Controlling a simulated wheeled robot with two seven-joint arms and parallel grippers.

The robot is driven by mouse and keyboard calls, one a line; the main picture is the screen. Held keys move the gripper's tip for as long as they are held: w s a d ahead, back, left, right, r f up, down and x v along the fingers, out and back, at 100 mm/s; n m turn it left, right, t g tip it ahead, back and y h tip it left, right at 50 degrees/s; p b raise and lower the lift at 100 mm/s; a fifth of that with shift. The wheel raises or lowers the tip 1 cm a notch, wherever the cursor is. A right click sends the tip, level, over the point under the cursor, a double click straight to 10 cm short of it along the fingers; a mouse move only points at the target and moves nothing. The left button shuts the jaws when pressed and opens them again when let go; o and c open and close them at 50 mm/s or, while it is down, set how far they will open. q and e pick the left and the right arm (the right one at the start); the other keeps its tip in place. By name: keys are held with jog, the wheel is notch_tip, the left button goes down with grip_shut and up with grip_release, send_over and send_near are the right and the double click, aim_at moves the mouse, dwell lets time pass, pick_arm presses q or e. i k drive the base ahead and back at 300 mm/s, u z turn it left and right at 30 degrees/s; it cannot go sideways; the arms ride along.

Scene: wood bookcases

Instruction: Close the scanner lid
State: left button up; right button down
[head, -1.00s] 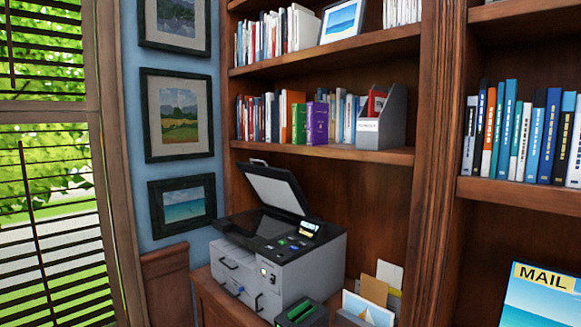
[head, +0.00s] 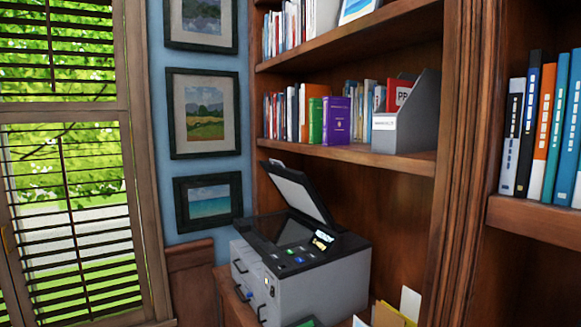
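The scanner (head: 318,285) is a grey and black machine on a wooden cabinet, in the lower middle of the head view. Its lid (head: 299,190) stands raised and tilted, with the pale underside facing left. The dark scanner bed (head: 279,230) lies open below it. A small lit screen and buttons sit on the top front panel. Neither of my grippers is in view.
A shelf (head: 350,155) with books and a grey file holder (head: 407,118) is above and behind the scanner. Envelopes (head: 395,313) stand at its right. A bookcase upright (head: 455,180) is further right. A shuttered window (head: 70,190) is at left.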

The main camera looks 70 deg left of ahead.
aim_at(300, 192)
jog(key=u, duration=1.25)
